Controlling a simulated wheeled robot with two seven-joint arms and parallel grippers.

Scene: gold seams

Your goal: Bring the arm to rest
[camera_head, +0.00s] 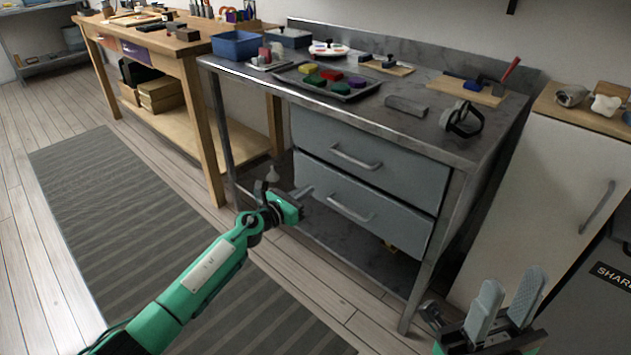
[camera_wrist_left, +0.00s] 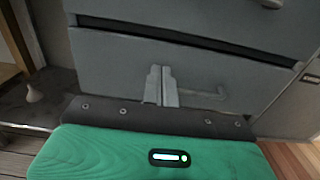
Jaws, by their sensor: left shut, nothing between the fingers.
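My left arm (camera_head: 205,275) reaches in from the lower left. Its gripper (camera_head: 300,192) is in front of the grey drawer unit, near the lower drawer (camera_head: 325,187). In the left wrist view the two fingers (camera_wrist_left: 160,86) are together and empty, with the lower drawer front (camera_wrist_left: 110,62) behind them. The lower drawer's handle (camera_wrist_left: 205,92) shows just right of the fingers; contact cannot be told. My right gripper (camera_head: 513,285) is at the lower right, pointing up, with its fingers apart and nothing between them.
A metal workbench (camera_head: 385,125) with drawers stands ahead. On it are a tray (camera_head: 355,92) of coloured pieces, a blue bin (camera_head: 237,45), and headphones (camera_head: 461,119). A wooden bench (camera_head: 188,60) stands left, a white cabinet (camera_head: 545,190) right. The striped mat (camera_head: 120,205) is clear.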

